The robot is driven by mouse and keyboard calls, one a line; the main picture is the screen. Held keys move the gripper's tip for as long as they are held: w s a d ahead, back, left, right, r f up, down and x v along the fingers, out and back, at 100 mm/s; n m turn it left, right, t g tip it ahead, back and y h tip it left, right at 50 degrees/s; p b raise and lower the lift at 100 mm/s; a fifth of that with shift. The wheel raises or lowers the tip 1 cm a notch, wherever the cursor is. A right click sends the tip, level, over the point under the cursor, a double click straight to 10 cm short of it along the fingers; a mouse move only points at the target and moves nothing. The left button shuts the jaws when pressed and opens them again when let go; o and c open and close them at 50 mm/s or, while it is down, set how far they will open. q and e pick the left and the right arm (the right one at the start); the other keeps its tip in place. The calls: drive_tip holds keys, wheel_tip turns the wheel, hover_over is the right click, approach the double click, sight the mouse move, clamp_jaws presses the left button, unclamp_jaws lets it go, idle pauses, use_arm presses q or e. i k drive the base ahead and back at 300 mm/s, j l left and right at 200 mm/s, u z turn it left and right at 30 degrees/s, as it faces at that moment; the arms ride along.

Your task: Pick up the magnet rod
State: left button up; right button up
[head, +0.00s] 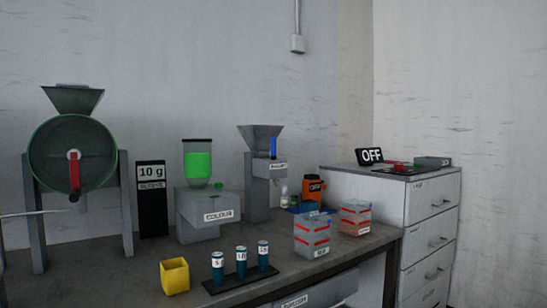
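I cannot make out a magnet rod for certain in the head view. A thin pinkish-red object lies near the back of the grey drawer cabinet's top (345,169), too small to identify. A dark flat item with red on it (400,169) lies nearer the cabinet's front edge. Three dark blue cylinders with white labels stand upright in a black rack (240,281) at the table's front. Neither of my grippers is in view.
The grey table (130,285) holds a green drum machine (45,150), a "10 g" display (151,185), a colour dispenser (205,208), a hopper machine (257,190), a yellow cup (175,277) and two clear containers with red bands (312,236) (355,218). An "OFF" sign (370,156) stands on the cabinet.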

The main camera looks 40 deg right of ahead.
sight(272, 139)
drive_tip(key=z, duration=1.4)
